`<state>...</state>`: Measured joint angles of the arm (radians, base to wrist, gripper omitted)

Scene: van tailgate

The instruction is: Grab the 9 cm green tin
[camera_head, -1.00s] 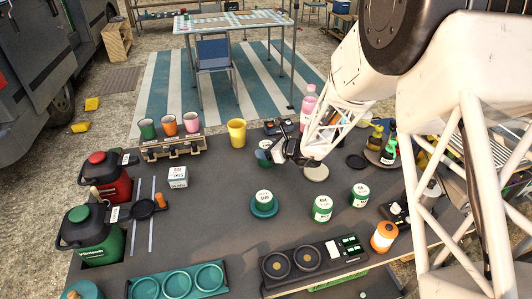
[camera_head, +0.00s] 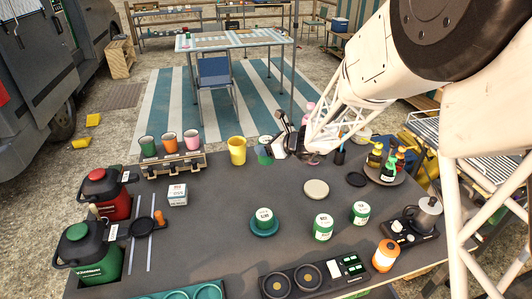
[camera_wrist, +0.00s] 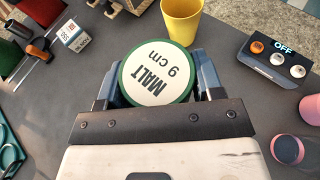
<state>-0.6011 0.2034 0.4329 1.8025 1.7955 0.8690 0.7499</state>
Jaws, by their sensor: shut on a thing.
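The green tin (camera_head: 264,151) has a white lid that reads "MALT 9 cm" in the wrist view (camera_wrist: 157,73). My gripper (camera_wrist: 158,80) is shut on it, with a finger against each side of the round body. In the head view my gripper (camera_head: 278,147) comes at the tin from the right, near the back edge of the dark worktop. The tin is just right of the yellow cup (camera_head: 237,150). Its base is hard to make out, so I cannot tell whether it touches the worktop.
A switch box marked OFF (camera_wrist: 281,62) is right of the tin.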

